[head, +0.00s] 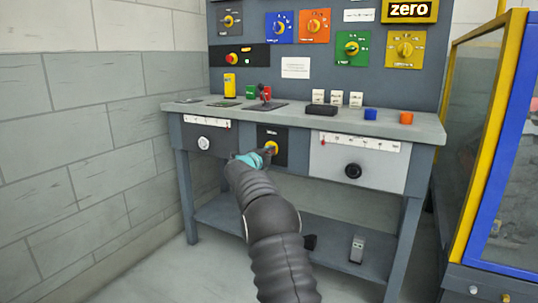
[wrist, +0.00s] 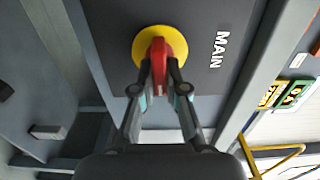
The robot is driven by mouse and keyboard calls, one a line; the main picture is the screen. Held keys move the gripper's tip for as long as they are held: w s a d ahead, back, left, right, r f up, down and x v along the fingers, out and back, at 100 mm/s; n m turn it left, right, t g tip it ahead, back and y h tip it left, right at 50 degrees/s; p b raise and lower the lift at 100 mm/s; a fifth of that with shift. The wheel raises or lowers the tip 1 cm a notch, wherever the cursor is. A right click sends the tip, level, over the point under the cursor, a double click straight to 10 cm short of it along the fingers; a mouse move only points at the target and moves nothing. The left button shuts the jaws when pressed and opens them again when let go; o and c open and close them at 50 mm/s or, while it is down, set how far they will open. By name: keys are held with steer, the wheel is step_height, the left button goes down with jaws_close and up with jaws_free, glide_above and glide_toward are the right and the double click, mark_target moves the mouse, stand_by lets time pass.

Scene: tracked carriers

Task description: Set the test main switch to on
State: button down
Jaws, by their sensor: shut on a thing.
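The main switch is a red handle (wrist: 157,58) on a round yellow plate (wrist: 144,38), set in a dark panel marked MAIN (wrist: 217,48). In the head view its yellow plate (head: 272,147) shows on the dark panel (head: 280,136) under the bench top, partly behind my gripper. My gripper (wrist: 161,75) is shut on the red handle, one finger on each side of it. My gripper also shows in the head view (head: 265,154). I cannot read any on or off marks by the switch.
The bench top (head: 210,108) carries small blocks and a joystick. Drawer fronts with a white knob (head: 203,143) and a black knob (head: 353,170) flank the switch panel. A wall panel of coloured dials stands behind. A yellow and blue framed enclosure (head: 503,130) is at right.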

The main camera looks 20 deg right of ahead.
steer(key=shift+s+d+f, duration=0.1)
steer(key=shift+d, duration=0.05)
steer(key=c, duration=1.2)
jaws_free()
steer(key=shift+a, duration=0.3)
steer(key=v, duration=1.1)
steer(key=shift+s+a, duration=0.2)
steer(key=shift+s, duration=0.15)
